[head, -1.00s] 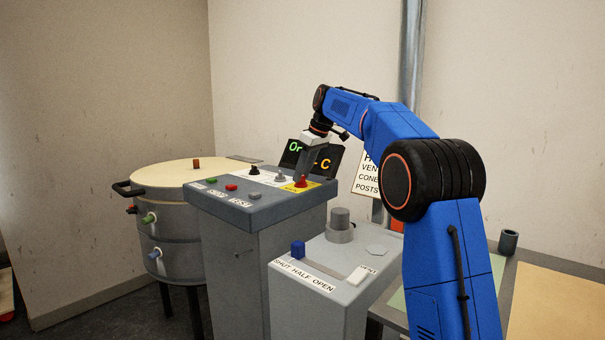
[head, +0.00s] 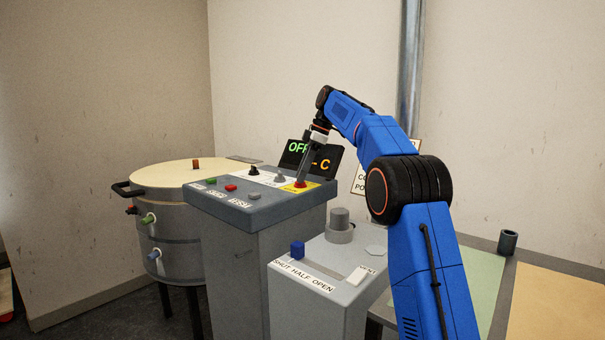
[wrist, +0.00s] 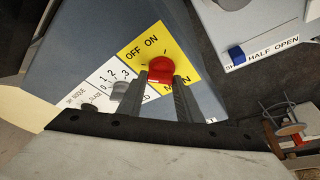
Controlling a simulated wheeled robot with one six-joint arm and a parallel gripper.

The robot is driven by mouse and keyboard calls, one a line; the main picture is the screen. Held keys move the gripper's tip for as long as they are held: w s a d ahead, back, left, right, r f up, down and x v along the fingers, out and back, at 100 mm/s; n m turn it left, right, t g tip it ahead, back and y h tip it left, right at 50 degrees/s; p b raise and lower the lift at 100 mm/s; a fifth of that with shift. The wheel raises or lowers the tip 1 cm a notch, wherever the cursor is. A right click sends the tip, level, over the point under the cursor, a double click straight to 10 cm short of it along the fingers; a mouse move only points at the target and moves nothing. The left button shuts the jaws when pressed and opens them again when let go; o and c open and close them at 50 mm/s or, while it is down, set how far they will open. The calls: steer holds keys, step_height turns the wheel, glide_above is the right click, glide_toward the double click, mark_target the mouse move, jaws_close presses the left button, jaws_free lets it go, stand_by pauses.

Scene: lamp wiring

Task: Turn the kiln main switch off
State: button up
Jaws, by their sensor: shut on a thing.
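The kiln main switch is a red knob (wrist: 160,70) on a yellow plate (wrist: 158,44) lettered OFF and ON. In the head view the red knob (head: 300,184) sits at the right end of the grey control panel (head: 255,212). My gripper (wrist: 167,82) is shut on the red knob, one finger on each side; in the head view it reaches down to the knob from above. The display (head: 299,148) behind shows green letters reading OFF, partly covered by my gripper. Which mark the knob points to is unclear.
A black knob (head: 253,171) and a grey knob (head: 280,177) stand left of the red knob, with green and red buttons nearby. A lower grey box (head: 325,268) with a blue handle (head: 297,249) stands in front. The round kiln (head: 165,215) is at left.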

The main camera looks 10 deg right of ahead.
stand_by(0.4)
steer(key=o, duration=1)
steer(key=shift+o, duration=0.2)
steer(key=shift+r, duration=0.1)
steer(key=v, duration=0.7)
steer(key=shift+d+r, duration=0.1)
steer(key=shift+d, duration=0.05)
